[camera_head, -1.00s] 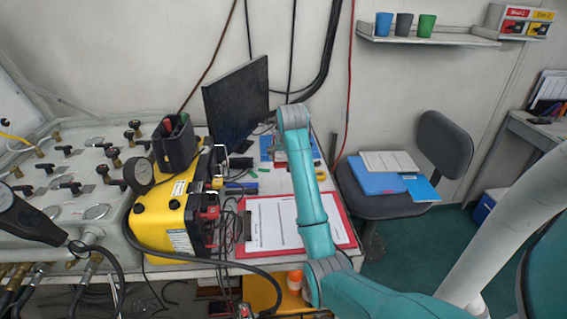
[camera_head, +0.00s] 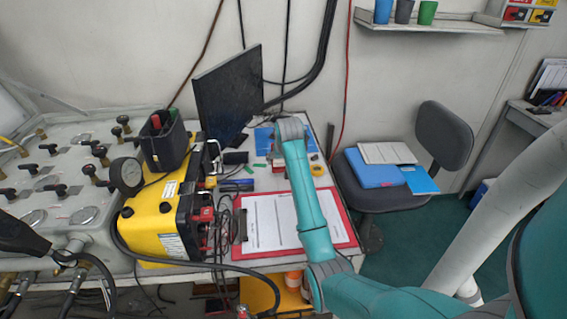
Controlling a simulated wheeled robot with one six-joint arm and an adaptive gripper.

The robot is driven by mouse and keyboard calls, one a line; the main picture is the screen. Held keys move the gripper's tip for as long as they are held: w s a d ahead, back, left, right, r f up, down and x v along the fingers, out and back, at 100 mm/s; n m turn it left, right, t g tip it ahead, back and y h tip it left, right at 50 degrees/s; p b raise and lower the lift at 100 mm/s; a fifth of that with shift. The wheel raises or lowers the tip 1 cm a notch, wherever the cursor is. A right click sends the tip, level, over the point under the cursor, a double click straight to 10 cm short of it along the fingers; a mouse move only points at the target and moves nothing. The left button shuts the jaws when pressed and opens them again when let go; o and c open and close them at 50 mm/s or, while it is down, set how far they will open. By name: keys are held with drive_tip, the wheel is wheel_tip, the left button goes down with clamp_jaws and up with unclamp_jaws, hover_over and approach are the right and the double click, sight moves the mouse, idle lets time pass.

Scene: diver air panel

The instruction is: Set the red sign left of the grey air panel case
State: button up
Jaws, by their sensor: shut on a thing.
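The grey air panel case (camera_head: 70,161), with black knobs and gauges, fills the left of the view. My gripper (camera_head: 279,163) is largely hidden behind my teal wrist, over the back of the desk right of the monitor. A small red and pale thing (camera_head: 277,169) shows at its tip, and the gripper is shut on it. I cannot tell for sure whether this is the red sign. No other loose red sign can be made out near the case.
A yellow unit (camera_head: 160,222) with a dark holder (camera_head: 165,148) stands beside the case. A red clipboard (camera_head: 345,222) lies on the desk (camera_head: 262,180). A monitor (camera_head: 228,95) stands behind. A chair (camera_head: 445,135) holds blue folders. A shelf (camera_head: 425,27) with cups is above.

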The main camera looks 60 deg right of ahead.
drive_tip(key=shift+f, duration=0.65)
drive_tip(key=shift+f, duration=0.1)
drive_tip(key=o, duration=0.9)
drive_tip(key=shift+o, duration=0.2)
